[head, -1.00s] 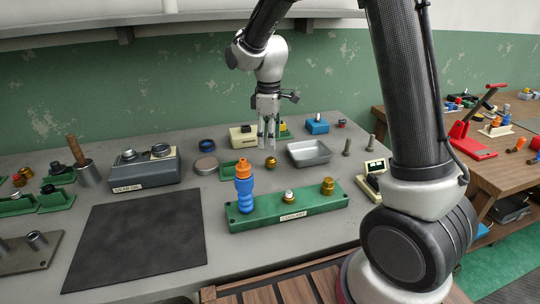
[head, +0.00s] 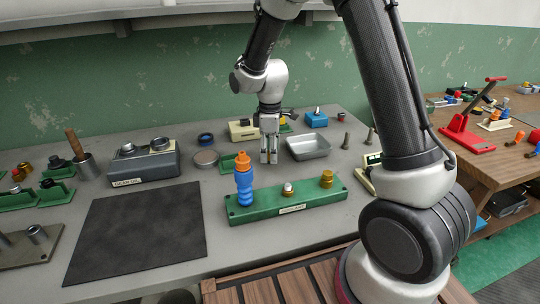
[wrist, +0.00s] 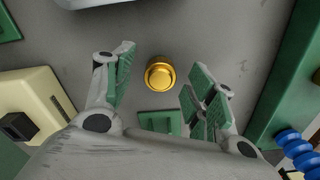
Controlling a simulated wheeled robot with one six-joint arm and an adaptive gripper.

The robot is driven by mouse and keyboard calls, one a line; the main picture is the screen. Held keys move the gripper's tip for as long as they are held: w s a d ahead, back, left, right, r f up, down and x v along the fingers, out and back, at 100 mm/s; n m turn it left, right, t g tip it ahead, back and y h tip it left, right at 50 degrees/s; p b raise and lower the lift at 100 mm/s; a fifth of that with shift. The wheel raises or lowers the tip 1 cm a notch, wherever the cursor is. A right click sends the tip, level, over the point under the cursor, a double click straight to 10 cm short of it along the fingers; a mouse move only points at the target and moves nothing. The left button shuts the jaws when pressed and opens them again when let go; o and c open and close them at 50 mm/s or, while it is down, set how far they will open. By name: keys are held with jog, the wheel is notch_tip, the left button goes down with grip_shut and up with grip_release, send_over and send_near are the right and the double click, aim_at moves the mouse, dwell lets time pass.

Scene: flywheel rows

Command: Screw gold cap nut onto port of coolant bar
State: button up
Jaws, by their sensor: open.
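The gold cap nut (wrist: 160,74) lies on the grey bench in the wrist view, round with a raised top. My gripper (head: 269,160) is open above it, and the nut shows between the spread fingers, not gripped. In the head view the nut is hidden by my gripper. The green coolant bar (head: 240,215) lies in front of my gripper; its edge also shows at the right of the wrist view (wrist: 290,75). The bar carries a blue fitting with an orange top (head: 244,178), a silver-topped middle port (head: 288,189) and a gold cap (head: 327,179) at the right.
A grey metal tray (head: 308,148) stands right of my gripper, with bolts (head: 346,141) beyond it. A cream box (head: 243,130) and blue block (head: 316,119) stand behind. A grey box (head: 145,163) stands to the left. A dark mat (head: 135,235) lies clear at front left.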

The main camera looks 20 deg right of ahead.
jog(key=shift+c, duration=0.3)
jog(key=c, duration=1.1)
